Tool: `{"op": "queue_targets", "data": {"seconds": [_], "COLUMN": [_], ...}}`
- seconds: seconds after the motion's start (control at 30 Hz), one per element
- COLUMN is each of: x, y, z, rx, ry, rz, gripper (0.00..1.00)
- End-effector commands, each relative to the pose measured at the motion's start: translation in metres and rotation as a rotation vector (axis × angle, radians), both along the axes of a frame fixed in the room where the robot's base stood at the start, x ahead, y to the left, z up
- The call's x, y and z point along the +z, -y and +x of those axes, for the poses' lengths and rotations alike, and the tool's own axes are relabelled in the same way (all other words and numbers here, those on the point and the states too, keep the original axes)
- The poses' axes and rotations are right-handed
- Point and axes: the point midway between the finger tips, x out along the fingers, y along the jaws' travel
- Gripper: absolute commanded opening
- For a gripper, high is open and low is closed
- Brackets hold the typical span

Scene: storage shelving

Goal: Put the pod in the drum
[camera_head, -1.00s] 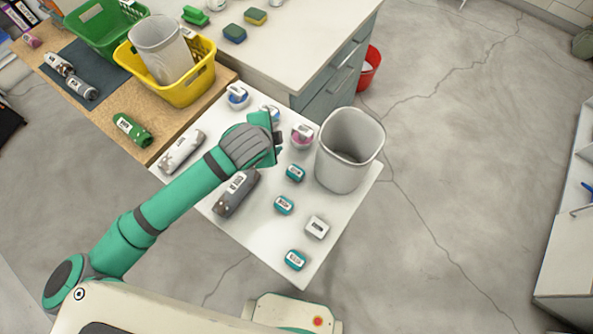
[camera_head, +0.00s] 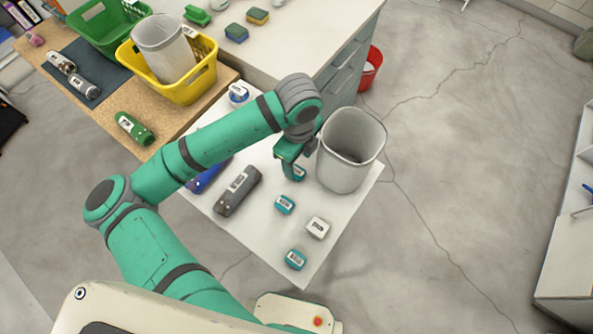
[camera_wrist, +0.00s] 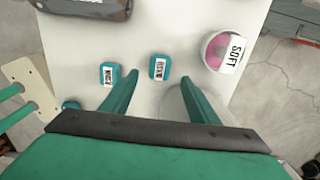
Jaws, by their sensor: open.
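Several small, rounded, labelled blocks that look like pods lie on the white table. One teal block (camera_head: 299,173) is right beside my gripper (camera_head: 291,158), partly hidden by it. Another teal block (camera_head: 284,204), a pale grey one (camera_head: 317,227) and a teal one (camera_head: 296,259) lie nearer the front. A tall grey open container (camera_head: 343,165), seemingly the drum, stands upright just right of my gripper. In the wrist view, my gripper (camera_wrist: 160,78) is open and empty, pointing down. Teal blocks (camera_wrist: 158,67) and (camera_wrist: 108,74) show beyond its fingertips. I cannot read their labels surely.
A dark grey bottle (camera_head: 238,190) and a blue item (camera_head: 207,178) lie left of the blocks. A pink-filled bowl marked SOFT (camera_wrist: 222,50) is right of my fingers in the wrist view. A yellow basket (camera_head: 190,88) stands at the back left.

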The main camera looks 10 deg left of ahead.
Motion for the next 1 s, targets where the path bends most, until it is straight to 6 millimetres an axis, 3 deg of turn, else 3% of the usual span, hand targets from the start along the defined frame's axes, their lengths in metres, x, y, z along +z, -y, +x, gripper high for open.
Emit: {"op": "queue_targets", "data": {"seconds": [0.17,0.47,0.77,0.97,1.0], "x": [-0.012,-0.05,-0.055,-0.055,-0.055], "y": [-0.001,-0.004,-0.004,-0.004,-0.004], "z": [0.0,-0.001,0.0,0.0,0.0], "rx": [0.002,0.003,0.001,0.001,0.001], "ry": [-0.001,0.0,0.002,0.002,0.002], "rz": [-0.002,-0.001,-0.001,-0.001,-0.001], "gripper": [0.55,0.55,0.55,0.12,0.11]}}
